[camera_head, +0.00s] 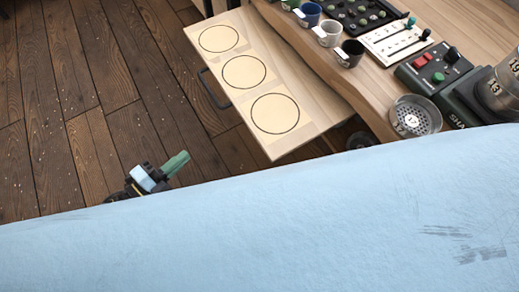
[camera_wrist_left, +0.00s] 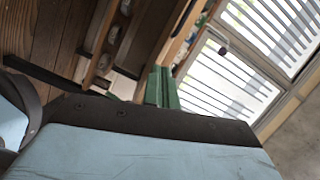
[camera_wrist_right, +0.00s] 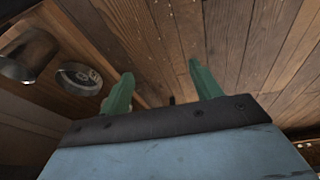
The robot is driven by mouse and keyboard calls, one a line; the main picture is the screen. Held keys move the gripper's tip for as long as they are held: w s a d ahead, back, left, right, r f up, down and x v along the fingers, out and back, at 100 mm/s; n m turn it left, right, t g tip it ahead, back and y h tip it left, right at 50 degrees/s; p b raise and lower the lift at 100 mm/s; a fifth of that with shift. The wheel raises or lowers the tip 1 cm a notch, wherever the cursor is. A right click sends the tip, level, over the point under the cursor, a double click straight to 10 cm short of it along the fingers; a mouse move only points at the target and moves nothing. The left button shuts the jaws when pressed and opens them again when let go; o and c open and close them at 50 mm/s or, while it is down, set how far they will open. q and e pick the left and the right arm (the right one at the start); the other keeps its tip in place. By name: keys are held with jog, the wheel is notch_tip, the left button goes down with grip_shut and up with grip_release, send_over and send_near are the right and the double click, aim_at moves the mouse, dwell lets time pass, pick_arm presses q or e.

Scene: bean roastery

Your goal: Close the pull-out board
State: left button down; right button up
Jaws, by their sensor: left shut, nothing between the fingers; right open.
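The pull-out board (camera_head: 262,75) is pale wood with several outlined circles in a row. It sticks out from under the counter in the head view. Its dark bar handle (camera_head: 211,91) is on its left edge. My left gripper (camera_head: 176,164) has green fingers, pressed together and empty. It is left of the board's near end in the picture and apart from it, with bare floor around it. Its shut fingers also show in the left wrist view (camera_wrist_left: 161,88). My right gripper (camera_wrist_right: 162,90) shows only in the right wrist view, fingers wide apart with nothing between them.
The wooden counter (camera_head: 300,43) carries several small cups, a control box (camera_head: 434,70), a perforated metal bowl (camera_head: 414,117) and a dark machine at the right. Dark plank floor (camera_head: 90,100) lies open left of the board. My own pale blue arm covers the lower head view.

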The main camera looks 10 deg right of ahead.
pick_arm(q)
jog(key=d+r+m+g+h+b, duration=0.2)
jog(key=d+m, duration=0.4)
jog(key=d, duration=1)
jog(key=shift+w+d+m+g+h+b, duration=0.4)
jog(key=shift+g+h+b, duration=0.2)
jog(key=shift+g+b, duration=0.65)
pick_arm(e)
jog(key=w+a+r+t, duration=0.2)
jog(key=w+r+t, duration=0.1)
jog(key=r, duration=0.6)
jog(key=shift+w+a+y, duration=0.15)
jog(key=shift+a+y, duration=0.05)
jog(key=shift+y, duration=0.2)
pick_arm(q)
jog(key=shift+w, duration=0.1)
pick_arm(e)
jog(key=shift+f, duration=0.1)
